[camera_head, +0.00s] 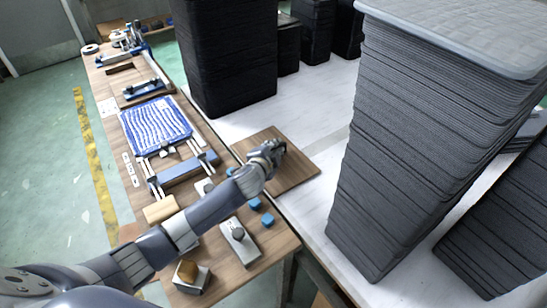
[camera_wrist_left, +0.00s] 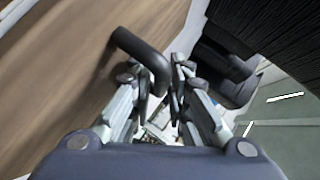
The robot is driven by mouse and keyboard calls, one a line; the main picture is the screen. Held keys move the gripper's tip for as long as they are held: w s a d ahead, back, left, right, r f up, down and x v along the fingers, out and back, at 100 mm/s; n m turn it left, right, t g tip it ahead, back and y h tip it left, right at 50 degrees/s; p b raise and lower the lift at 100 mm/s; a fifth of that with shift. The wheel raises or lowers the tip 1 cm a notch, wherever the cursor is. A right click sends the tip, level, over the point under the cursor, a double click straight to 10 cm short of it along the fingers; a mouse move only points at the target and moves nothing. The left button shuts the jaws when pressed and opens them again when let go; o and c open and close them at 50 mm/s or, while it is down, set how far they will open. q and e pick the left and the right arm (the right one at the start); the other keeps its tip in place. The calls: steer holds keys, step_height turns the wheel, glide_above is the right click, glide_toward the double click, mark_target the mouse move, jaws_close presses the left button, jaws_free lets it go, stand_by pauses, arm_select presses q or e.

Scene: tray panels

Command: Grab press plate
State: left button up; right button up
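The press plate (camera_head: 295,178) is a flat brown wooden board on the right side of the bench, in the head view. In the left wrist view its wood face (camera_wrist_left: 60,85) fills the left side, and its black curved handle (camera_wrist_left: 140,48) stands out from it. My left gripper (camera_head: 276,148) is over the far part of the plate. In the left wrist view the fingers (camera_wrist_left: 162,85) are drawn close together on both sides of the handle's bend and look shut on it. The contact itself is partly hidden. My right gripper is in neither view.
A wooden bench (camera_head: 175,255) holds a blue-and-white striped panel (camera_head: 155,126), small blocks and a grey fixture (camera_head: 240,243). Tall stacks of dark trays (camera_head: 225,60) and grey trays (camera_head: 410,140) stand on the white surface (camera_head: 315,110), which has free room between them.

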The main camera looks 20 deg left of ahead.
arm_select(q)
jaws_close()
steer(key=shift+r, duration=0.1)
